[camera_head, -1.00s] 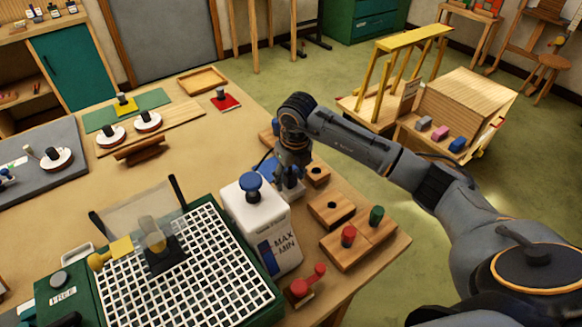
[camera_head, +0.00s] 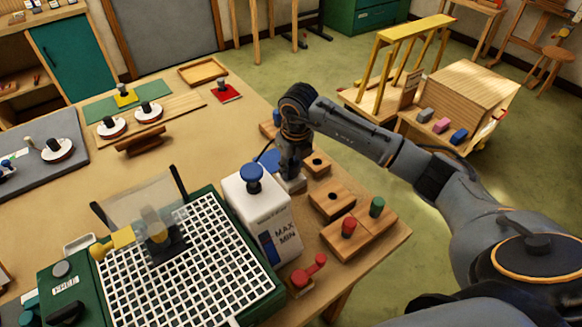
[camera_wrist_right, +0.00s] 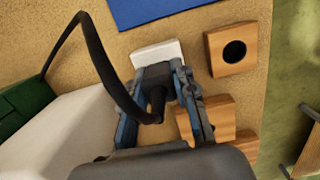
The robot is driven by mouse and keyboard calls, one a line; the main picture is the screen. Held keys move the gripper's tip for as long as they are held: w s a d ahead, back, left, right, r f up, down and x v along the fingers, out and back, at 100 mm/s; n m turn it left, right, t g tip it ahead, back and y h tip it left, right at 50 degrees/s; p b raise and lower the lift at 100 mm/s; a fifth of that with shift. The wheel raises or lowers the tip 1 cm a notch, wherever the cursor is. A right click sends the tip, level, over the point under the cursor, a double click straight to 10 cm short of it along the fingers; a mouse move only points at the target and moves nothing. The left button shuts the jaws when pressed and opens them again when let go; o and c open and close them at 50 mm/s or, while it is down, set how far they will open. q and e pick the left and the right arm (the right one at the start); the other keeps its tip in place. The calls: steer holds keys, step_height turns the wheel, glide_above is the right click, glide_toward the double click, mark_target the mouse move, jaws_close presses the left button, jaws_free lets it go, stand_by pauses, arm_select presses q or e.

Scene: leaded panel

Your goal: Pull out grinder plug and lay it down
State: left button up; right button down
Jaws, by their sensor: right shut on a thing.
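The grinder (camera_head: 240,297) has a green body and a white grid top, at the bottom of the head view. Its black plug (camera_wrist_right: 157,98) with a thick black cord (camera_wrist_right: 97,50) shows in the right wrist view. The cord arcs from the left into the plug. My right gripper (camera_wrist_right: 162,78) is shut on the plug, with a finger on each side. A white socket block (camera_wrist_right: 157,53) lies just beyond the fingertips; it also shows in the head view (camera_head: 293,185). I cannot tell whether the plug's tip is still in it. My left gripper is not in view.
A white water tank (camera_head: 281,228) with a blue knob stands left of the gripper. Wooden blocks with holes (camera_head: 331,201) and a block with red and green pegs (camera_head: 340,243) stand to the right. A blue mat (camera_wrist_right: 150,10) lies behind the socket. The table's middle left is fairly clear.

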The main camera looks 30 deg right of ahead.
mark_target(291, 163)
steer(key=shift+w+r, duration=0.15)
steer(key=shift+r, duration=0.2)
steer(key=shift+r+p, duration=0.45)
steer(key=shift+r, duration=0.05)
stand_by(0.8)
steer(key=shift+r+p, duration=0.35)
steer(key=shift+r, duration=0.35)
steer(key=shift+s+f, duration=0.1)
steer(key=shift+s, duration=0.1)
